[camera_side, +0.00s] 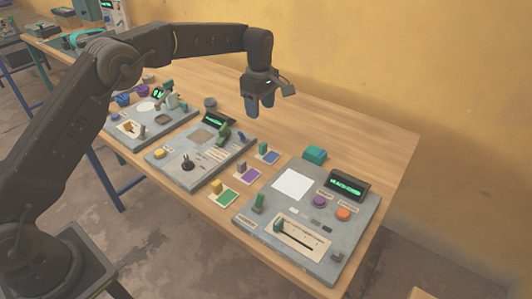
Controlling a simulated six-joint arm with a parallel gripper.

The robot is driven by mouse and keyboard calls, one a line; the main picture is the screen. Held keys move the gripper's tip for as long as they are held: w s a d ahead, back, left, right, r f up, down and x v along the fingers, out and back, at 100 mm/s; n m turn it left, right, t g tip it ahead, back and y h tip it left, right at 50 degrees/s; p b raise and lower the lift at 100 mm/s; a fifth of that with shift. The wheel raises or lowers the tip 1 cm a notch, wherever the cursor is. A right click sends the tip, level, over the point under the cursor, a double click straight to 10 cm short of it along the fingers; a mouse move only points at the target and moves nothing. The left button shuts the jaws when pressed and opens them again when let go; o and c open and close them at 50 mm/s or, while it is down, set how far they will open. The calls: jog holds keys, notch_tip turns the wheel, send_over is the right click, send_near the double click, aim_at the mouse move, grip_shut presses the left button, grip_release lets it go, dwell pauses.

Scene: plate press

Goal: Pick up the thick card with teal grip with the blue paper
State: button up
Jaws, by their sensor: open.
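A card with blue paper (270,157) and a small grip that looks teal-grey lies on the table between two consoles, the farthest in a row of cards. My gripper (260,110) points down, open and empty, well above the table and behind the blue card in the picture. The card's thickness is too small to tell.
A purple-paper card (248,176) and a green-paper card (223,198) with a yellow grip lie nearer the front edge. The right console (290,245) has a white square, knobs, a slider and a display. A teal block (315,154) sits behind it. Table behind the cards is clear.

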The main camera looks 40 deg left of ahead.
aim_at(262, 144)
notch_tip(262, 144, down, 8)
jog(key=shift+f, duration=0.25)
jog(key=shift+w+d+f, duration=0.1)
jog(key=shift+f, duration=1.25)
jog(key=shift+w+d+f, duration=0.1)
jog(key=shift+f, duration=1.2)
jog(key=shift+c, duration=0.3)
jog(key=c, duration=0.9)
